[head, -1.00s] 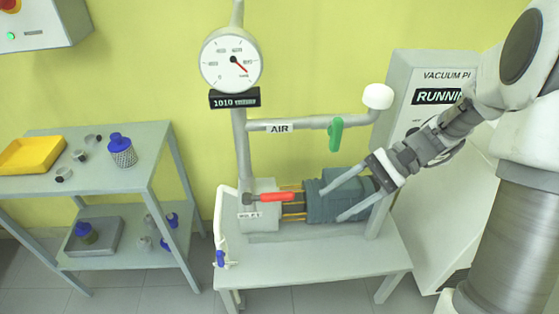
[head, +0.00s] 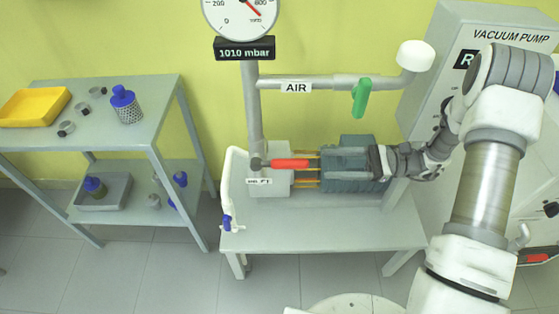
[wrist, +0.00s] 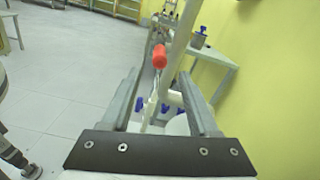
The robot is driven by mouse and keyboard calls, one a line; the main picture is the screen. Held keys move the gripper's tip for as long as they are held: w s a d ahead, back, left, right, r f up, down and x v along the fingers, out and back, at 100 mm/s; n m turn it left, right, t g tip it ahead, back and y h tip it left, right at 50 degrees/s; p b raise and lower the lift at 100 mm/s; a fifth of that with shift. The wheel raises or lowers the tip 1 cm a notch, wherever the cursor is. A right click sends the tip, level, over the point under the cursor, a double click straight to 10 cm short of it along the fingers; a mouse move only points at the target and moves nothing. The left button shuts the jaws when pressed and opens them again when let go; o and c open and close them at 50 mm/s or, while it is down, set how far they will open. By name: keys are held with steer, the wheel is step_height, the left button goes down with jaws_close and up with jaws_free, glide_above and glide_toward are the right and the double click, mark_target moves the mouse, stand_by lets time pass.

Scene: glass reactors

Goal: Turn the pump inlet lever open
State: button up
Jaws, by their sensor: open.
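The red lever (head: 291,164) sits at the foot of the grey upright pipe, its handle pointing right toward my gripper. The small label (head: 258,182) below its pivot is hard to read. In the wrist view the red handle's end (wrist: 160,57) shows ahead, between the lines of the two fingers and a little beyond their tips. My gripper (head: 327,162) is open and empty, above the blue-grey pump body (head: 352,182) and to the right of the lever. No contact with the lever shows.
A green lever (head: 361,98) hangs down from the AIR pipe (head: 325,82) above my gripper. A gauge (head: 241,12) and a 1010 mbar display (head: 245,49) are on the upright pipe. The pump table's front part (head: 330,225) is clear. A shelf table (head: 150,100) stands left.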

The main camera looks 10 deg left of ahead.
mark_target(277, 164)
steer(key=x, duration=1.3)
steer(key=shift+s+a+p, duration=0.1)
steer(key=shift+s+p, duration=0.05)
steer(key=shift+p, duration=0.25)
jaws_close()
stand_by(0.6)
